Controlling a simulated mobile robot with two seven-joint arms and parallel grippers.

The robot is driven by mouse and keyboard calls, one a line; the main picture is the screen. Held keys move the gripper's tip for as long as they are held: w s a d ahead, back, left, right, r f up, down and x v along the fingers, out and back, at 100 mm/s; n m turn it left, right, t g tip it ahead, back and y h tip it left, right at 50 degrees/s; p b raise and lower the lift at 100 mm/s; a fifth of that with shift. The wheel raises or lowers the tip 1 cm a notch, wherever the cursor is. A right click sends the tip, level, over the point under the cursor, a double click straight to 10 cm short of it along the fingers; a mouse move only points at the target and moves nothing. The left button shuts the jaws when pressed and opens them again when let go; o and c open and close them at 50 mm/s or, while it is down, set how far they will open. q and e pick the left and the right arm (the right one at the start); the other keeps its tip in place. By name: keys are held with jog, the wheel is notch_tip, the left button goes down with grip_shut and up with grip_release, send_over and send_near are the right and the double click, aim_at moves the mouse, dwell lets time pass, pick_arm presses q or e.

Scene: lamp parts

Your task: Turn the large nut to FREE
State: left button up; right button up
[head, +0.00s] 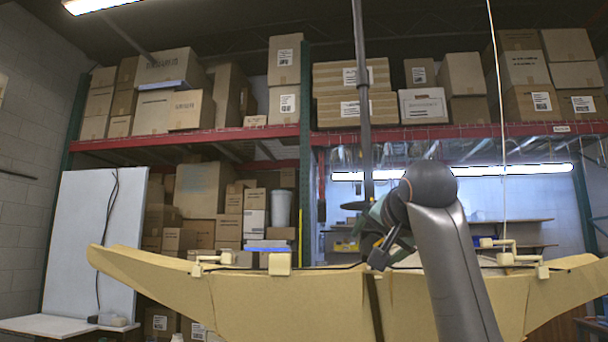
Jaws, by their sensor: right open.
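A long beige lamp body (310,305) with upswept ends spans the lower part of the head view. A dark vertical rod (361,90) comes down to its middle. A dark flat piece (352,206) sits at the rod's lower part; I cannot tell whether it is the large nut. My right gripper (373,243) is open beside the rod's lower end, just above the lamp body, partly hidden by my arm. I cannot make out contact with the nut or any FREE marking. My left gripper is not in view.
A thin pale cord (497,120) hangs at the right. Shelves with cardboard boxes (205,190) fill the background. A white panel (92,245) leans at the left.

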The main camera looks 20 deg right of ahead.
aim_at(373, 244)
jog(key=n+p, duration=0.1)
jog(key=n+g+h+p, duration=0.1)
jog(key=n, duration=0.1)
jog(key=shift+r+g+h+p, duration=0.3)
jog(key=shift+p, duration=0.05)
jog(key=n+p, duration=0.1)
jog(key=n+g+h+p, duration=0.1)
jog(key=shift+w+a+n+h, duration=0.1)
jog(key=shift+a+n+h, duration=0.05)
jog(key=shift+n+h, duration=0.15)
jog(key=v, duration=0.2)
jog(key=b+v, duration=0.1)
jog(key=v, duration=0.1)
jog(key=shift+a+f, duration=0.2)
jog(key=shift+a, duration=0.05)
jog(key=b+v, duration=0.7)
jog(key=v, duration=0.1)
jog(key=a+r+n+t+y+p, duration=0.1)
jog(key=a+t, duration=0.4)
jog(key=a, duration=0.6)
jog(key=shift+w+r+n+t+p, duration=0.2)
jog(key=shift+r+n+t+p, duration=0.25)
jog(key=shift+r+p, duration=0.3)
jog(key=shift+a, duration=0.1)
